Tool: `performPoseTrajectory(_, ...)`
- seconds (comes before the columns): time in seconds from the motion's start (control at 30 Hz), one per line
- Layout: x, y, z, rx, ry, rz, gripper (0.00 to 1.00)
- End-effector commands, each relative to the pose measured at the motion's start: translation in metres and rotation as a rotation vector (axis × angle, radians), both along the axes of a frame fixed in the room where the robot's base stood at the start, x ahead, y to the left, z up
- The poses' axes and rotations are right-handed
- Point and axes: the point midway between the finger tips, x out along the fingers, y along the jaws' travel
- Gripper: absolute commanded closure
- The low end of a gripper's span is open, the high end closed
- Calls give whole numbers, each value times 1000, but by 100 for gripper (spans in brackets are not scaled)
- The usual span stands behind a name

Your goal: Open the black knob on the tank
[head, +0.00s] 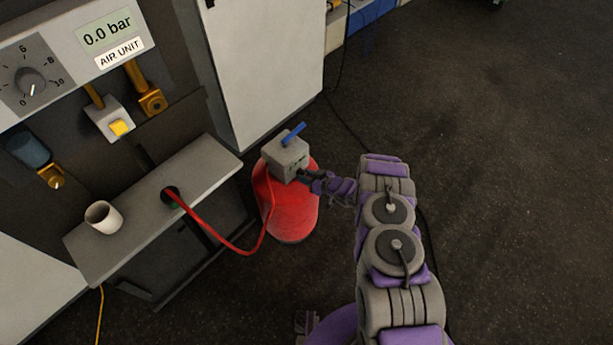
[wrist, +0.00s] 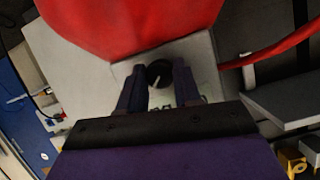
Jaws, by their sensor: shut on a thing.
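The red tank (head: 291,205) stands on the floor beside the air unit, with a grey block (head: 286,157) on top. In the wrist view the red tank (wrist: 130,25) and the grey block (wrist: 205,58) fill the upper middle. The black knob (wrist: 158,70), with a white pointer line, is on the face of the block. My gripper (wrist: 159,79) has one finger on each side of the knob and is shut on it. In the head view my gripper (head: 310,178) reaches the block from the right and hides the knob.
A blue lever (head: 293,132) sits on top of the block. A red hose (head: 235,245) runs from the tank to the shelf (head: 120,240), which bears a white mug (head: 103,217). The air unit display (head: 107,30) reads 0.0 bar. Open floor lies to the right.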

Motion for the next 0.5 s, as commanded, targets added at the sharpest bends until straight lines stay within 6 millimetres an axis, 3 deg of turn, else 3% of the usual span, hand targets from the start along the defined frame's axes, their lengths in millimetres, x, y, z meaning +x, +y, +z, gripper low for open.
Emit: performPoseTrajectory(0.5,1,0,1,-63,-83,-3,97)
